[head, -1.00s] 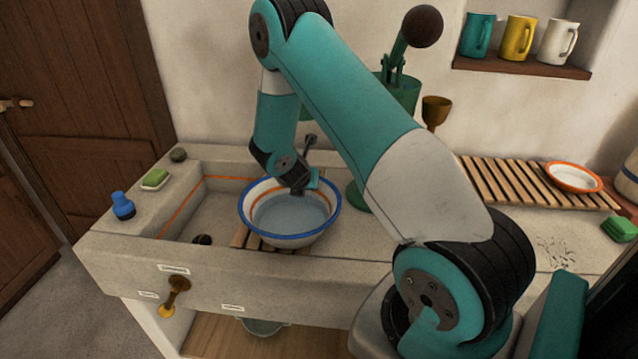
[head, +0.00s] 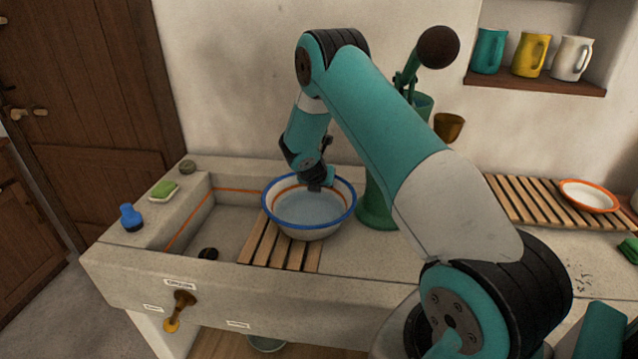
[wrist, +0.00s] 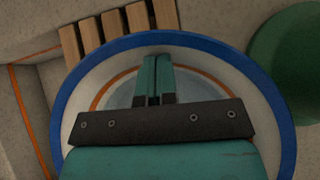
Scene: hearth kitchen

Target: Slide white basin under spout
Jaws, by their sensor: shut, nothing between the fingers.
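The white basin (head: 310,215) has a blue rim and an orange inner band. It stands upright, partly over the wooden slats beside the sink hollow, close to the green pump (head: 378,205). My gripper (head: 320,184) points down at the basin's back inner side, with its fingers together and empty. The wrist view shows the shut fingers (wrist: 154,72) over the basin (wrist: 275,115), near its rim at the top of that picture. Whether they touch the wall is unclear. My arm covers part of the pump, and I cannot make out its spout.
The slats (head: 282,250) span the sink right of the open hollow (head: 222,228). A blue bottle (head: 131,217) and green soap (head: 164,188) sit on the left ledge. A slatted rack with an orange-rimmed dish (head: 588,195) is at right.

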